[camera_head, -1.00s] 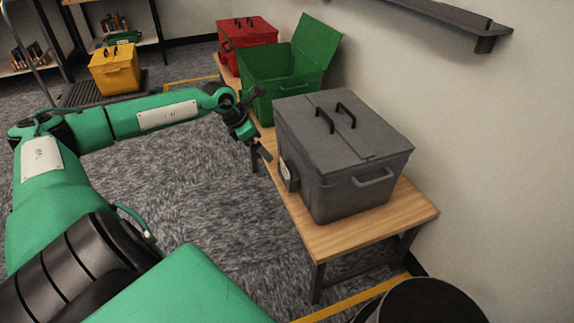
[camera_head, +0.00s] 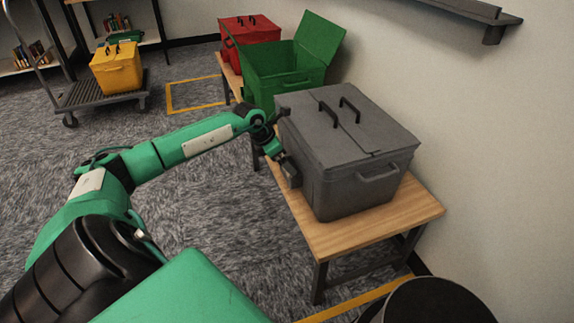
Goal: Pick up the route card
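The grey lidded bin (camera_head: 345,195) stands on a wooden bench (camera_head: 385,225). My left gripper (camera_head: 292,174) is at the bin's left side, close against or touching it. It covers the spot where a small holder with a pale card showed earlier. The route card cannot be made out now, hidden behind the gripper. The fingers are small and dark, so I cannot tell whether they are open or shut on anything. My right gripper is not in view.
An open green bin (camera_head: 280,75) and a red lidded bin (camera_head: 250,30) stand farther along the wall. A yellow bin (camera_head: 117,68) sits on a low cart (camera_head: 75,97) at the upper left. A wall shelf (camera_head: 460,12) juts out at the upper right. The carpet left of the bench is clear.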

